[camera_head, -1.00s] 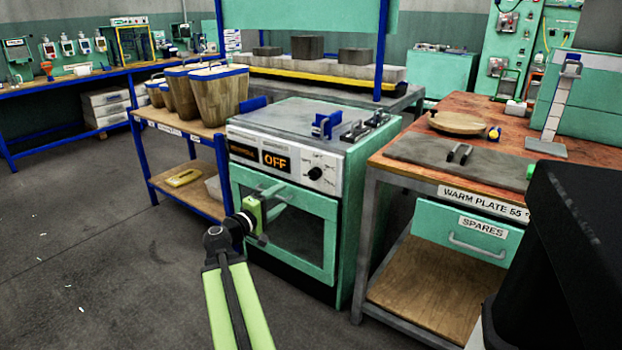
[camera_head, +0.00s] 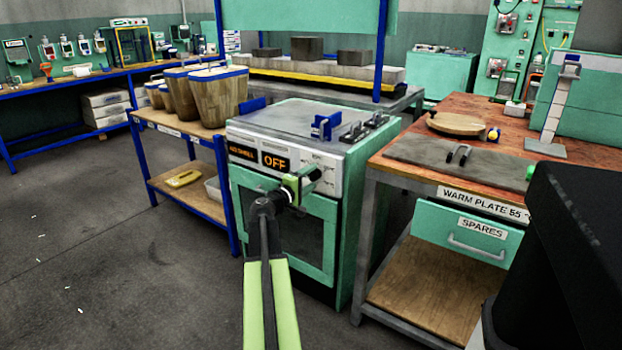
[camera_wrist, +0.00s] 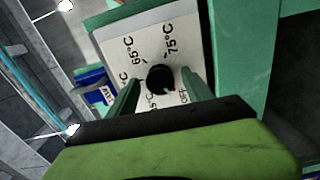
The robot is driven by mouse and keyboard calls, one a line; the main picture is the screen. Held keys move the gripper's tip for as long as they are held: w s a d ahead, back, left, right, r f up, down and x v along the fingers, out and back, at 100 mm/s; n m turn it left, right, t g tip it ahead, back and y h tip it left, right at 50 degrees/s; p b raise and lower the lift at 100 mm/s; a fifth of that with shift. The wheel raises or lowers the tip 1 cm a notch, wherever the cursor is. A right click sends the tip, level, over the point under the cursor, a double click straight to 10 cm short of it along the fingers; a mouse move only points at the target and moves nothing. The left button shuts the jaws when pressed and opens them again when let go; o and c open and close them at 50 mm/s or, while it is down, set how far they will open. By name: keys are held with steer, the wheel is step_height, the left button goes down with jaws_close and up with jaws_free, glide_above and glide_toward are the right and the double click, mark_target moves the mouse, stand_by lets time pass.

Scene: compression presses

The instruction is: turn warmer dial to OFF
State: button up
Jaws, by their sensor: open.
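The warmer (camera_head: 232,182) is a green oven-like cabinet with a pale control panel. Its display (camera_head: 275,162) reads OFF in orange. In the wrist view the black dial (camera_wrist: 160,78) sits on the white panel, with temperature marks such as 65°C and 75°C and an OFF mark around it. My gripper (camera_wrist: 158,92) is open, with one green finger on each side of the dial; contact cannot be told.
A wooden bench (camera_head: 520,125) with a grey warm plate (camera_head: 430,153) stands close on the right. Floor (camera_head: 90,240) at the front left is mostly clear.

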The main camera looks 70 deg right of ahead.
steer(key=shift+d, duration=0.1)
jaws_close()
steer(key=shift+n, duration=0.3)
jaws_free()
stand_by(0.4)
steer(key=v, duration=1.7)
steer(key=shift+a, duration=0.25)
